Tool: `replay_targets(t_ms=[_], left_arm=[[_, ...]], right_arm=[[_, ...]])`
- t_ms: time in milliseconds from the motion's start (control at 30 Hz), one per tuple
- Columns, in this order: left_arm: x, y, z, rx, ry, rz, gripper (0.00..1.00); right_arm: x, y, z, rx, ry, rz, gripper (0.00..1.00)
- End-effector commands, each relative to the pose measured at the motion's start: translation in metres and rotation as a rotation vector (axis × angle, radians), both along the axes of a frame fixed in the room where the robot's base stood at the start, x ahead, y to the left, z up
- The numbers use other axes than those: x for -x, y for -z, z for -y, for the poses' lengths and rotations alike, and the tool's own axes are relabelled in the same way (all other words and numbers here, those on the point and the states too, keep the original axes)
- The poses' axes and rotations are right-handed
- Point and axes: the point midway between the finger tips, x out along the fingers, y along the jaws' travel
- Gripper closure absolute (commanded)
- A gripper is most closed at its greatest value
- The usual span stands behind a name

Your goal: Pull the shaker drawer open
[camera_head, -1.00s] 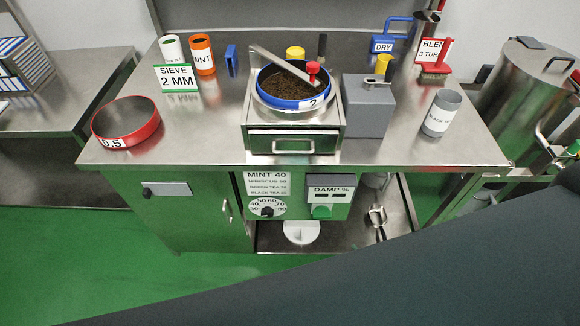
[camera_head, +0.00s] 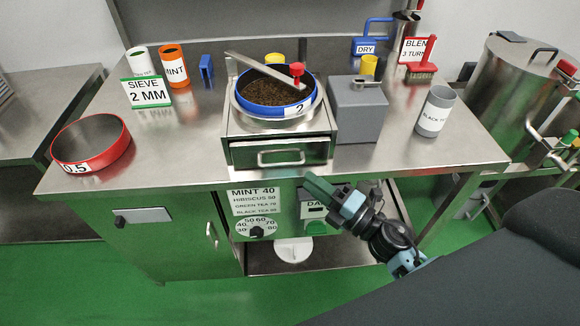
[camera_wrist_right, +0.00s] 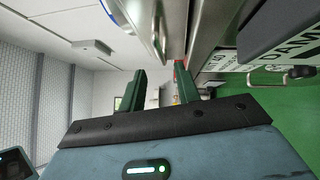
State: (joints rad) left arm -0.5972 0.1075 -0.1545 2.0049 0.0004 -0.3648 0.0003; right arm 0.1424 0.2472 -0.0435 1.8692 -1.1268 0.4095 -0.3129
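The metal shaker (camera_head: 278,118) stands on the counter, with the blue-rimmed sieve (camera_head: 262,107) of dark leaves on top. Its drawer front (camera_head: 243,156) faces me below the sieve and looks shut. The drawer's bar handle (camera_head: 262,161) is in plain view. My right gripper (camera_head: 312,191) is below and to the right of the handle, in front of the counter's front edge, apart from the handle. In the right wrist view its two fingers (camera_wrist_right: 158,90) are spread with nothing between them. My left gripper is not in view.
A grey box (camera_head: 358,117) stands right of the shaker, with a grey cup (camera_head: 436,110) beyond. A red sieve (camera_head: 112,158) sits at the counter's left. Dial and DAMP panels are below the counter edge. Counter room is free left of the shaker.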

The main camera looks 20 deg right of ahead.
Motion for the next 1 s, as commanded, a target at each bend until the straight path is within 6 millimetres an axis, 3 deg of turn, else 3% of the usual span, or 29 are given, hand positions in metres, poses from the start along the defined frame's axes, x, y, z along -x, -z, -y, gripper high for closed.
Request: replay_targets(t_ms=[433, 867, 1000], left_arm=[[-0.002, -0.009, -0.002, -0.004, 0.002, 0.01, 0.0], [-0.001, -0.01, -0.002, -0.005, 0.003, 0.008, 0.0], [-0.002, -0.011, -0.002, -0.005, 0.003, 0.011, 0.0]], right_arm=[[-0.053, -0.011, -0.03, -0.004, 0.001, 0.002, 0.67], [-0.062, -0.01, -0.035, -0.002, 0.001, -0.002, 0.67], [-0.061, -0.01, -0.035, -0.002, 0.001, -0.002, 0.84]])
